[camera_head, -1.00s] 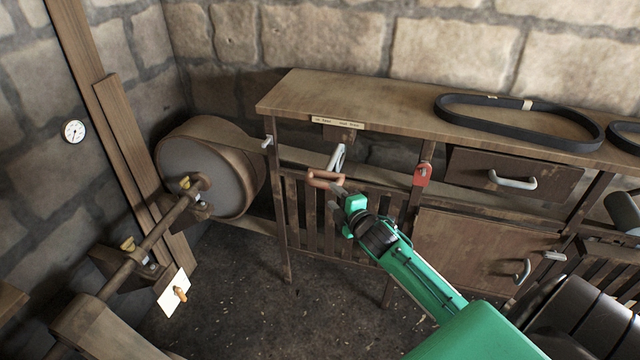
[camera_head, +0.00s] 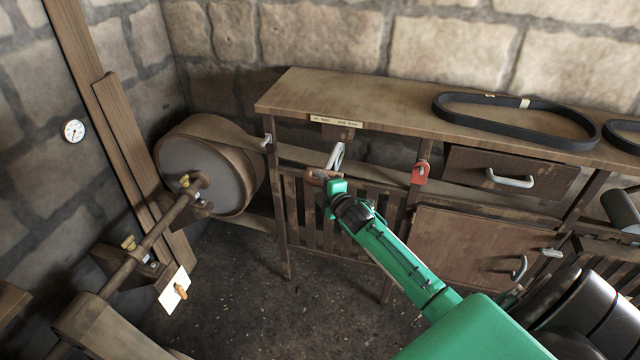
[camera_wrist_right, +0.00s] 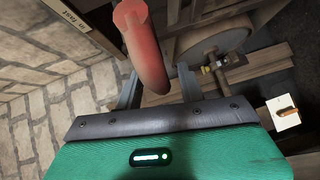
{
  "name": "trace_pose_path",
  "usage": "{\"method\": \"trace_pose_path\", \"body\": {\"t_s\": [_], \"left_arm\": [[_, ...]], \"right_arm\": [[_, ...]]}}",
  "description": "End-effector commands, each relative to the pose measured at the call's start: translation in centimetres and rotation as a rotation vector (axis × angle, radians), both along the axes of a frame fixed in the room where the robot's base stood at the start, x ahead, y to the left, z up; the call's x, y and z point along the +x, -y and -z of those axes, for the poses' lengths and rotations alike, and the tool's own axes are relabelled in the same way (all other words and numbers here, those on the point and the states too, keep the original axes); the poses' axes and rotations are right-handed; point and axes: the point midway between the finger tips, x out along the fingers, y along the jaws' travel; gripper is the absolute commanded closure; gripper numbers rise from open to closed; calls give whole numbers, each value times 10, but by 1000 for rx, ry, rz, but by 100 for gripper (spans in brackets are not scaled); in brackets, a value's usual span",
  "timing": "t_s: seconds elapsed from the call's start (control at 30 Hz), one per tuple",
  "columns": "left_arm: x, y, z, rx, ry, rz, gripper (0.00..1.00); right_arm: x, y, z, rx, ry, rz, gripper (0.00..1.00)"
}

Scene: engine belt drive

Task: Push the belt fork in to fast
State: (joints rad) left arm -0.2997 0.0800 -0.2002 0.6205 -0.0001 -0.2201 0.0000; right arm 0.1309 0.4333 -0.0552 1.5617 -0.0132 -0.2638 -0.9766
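The belt fork shows in the head view as a grey metal piece (camera_head: 335,156) under the bench's front edge, with a reddish-brown handle (camera_head: 315,177) at its near end. My right gripper (camera_head: 328,184) is at the handle and hides part of it. In the right wrist view the handle (camera_wrist_right: 148,62) reaches down between the two fingers of my right gripper (camera_wrist_right: 160,88). The fingers stand apart and look open around it; contact is not clear. My left gripper is not in view.
A label plate (camera_head: 336,121) sits on the bench edge (camera_head: 290,100). A red padlock-like piece (camera_head: 421,173) hangs to the right. A loose belt (camera_head: 515,120) lies on the bench.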

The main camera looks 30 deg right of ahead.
Motion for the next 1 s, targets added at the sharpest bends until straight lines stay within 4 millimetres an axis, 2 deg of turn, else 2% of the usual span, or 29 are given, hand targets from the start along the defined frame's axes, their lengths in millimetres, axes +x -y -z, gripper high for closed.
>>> {"method": "trace_pose_path", "body": {"t_s": [0.03, 0.17, 0.2, 0.47, 0.8, 1.0], "left_arm": [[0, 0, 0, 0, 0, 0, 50], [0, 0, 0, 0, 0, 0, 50], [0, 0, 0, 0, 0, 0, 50], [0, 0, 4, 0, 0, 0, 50], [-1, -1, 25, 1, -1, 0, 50], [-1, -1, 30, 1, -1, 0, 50]], "right_arm": [[0, 0, 0, 0, 0, 0, 71], [0, 0, 0, 0, 0, 0, 97], [0, 0, 0, 0, 0, 0, 100], [7, 8, 2, -3, -1, -1, 100], [52, 59, 2, -4, 1, -2, 100], [63, 74, 1, 0, 0, 0, 100]]}}
